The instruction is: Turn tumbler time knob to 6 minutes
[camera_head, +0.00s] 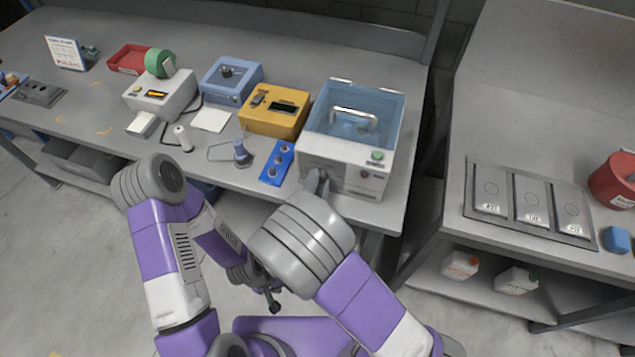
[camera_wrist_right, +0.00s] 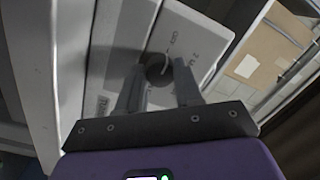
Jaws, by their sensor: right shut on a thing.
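The tumbler is a white box with a clear bluish lid and a metal handle (camera_head: 345,150), at the front edge of the bench. In the wrist view its white front panel (camera_wrist_right: 190,40) carries printed marks, partly legible. The dark round time knob (camera_wrist_right: 158,68) with a light pointer line sits between the fingertips of my right gripper (camera_wrist_right: 158,85), which is shut on it. In the head view the right gripper (camera_head: 316,182) is against the lower left of the tumbler's front and hides the knob. My left gripper (camera_head: 272,298) hangs low, away from the bench; its jaws are unclear.
A second bench with a metal panel (camera_head: 530,205) stands to the right, across a gap.

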